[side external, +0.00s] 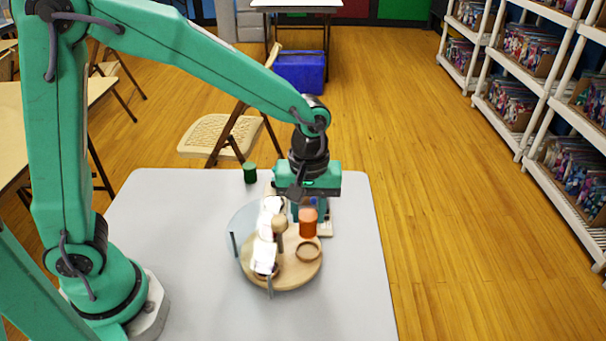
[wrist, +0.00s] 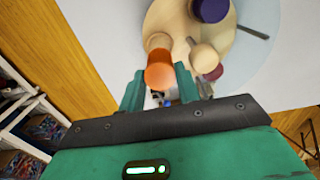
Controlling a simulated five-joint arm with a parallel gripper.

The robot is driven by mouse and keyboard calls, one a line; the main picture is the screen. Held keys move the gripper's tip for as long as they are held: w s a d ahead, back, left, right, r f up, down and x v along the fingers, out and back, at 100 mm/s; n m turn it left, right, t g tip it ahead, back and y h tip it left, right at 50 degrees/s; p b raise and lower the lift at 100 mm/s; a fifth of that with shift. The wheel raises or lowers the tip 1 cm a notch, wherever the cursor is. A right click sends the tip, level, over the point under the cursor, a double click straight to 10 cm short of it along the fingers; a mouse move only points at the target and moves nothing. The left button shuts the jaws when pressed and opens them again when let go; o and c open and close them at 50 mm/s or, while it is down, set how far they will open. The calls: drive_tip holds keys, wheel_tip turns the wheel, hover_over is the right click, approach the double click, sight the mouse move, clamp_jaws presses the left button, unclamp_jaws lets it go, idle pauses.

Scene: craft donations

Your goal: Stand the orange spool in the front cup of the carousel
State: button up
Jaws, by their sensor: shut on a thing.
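The orange spool (side external: 308,224) is upright between the fingers of my gripper (side external: 308,210), which is shut on it. It appears just above the right back part of the round wooden carousel (side external: 295,276). An empty ring-shaped cup (side external: 308,251) is on the carousel's near right side, in front of the spool and apart from it in the side view. In the wrist view the orange spool (wrist: 159,72) sits between the fingertips (wrist: 159,84), with a pale wooden ring (wrist: 157,41) just beyond it. Any gap beneath the spool is hard to judge.
A wooden knob (side external: 279,224) rises from the carousel's middle. A translucent disc or guard (side external: 240,222) and bright white glare hide its left side. A purple spool (wrist: 210,8) and a dark red thing (wrist: 215,73) show beyond. A green spool (side external: 250,173) stands at the back.

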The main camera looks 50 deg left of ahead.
sight(306, 232)
drive_tip(key=shift+f, duration=0.2)
drive_tip(key=shift+f, duration=1.75)
drive_tip(key=shift+f, duration=1.15)
idle(0.3)
drive_tip(key=o, duration=0.9)
drive_tip(key=shift+s, duration=0.1)
drive_tip(key=shift+a, duration=0.1)
drive_tip(key=shift+r, duration=3.8)
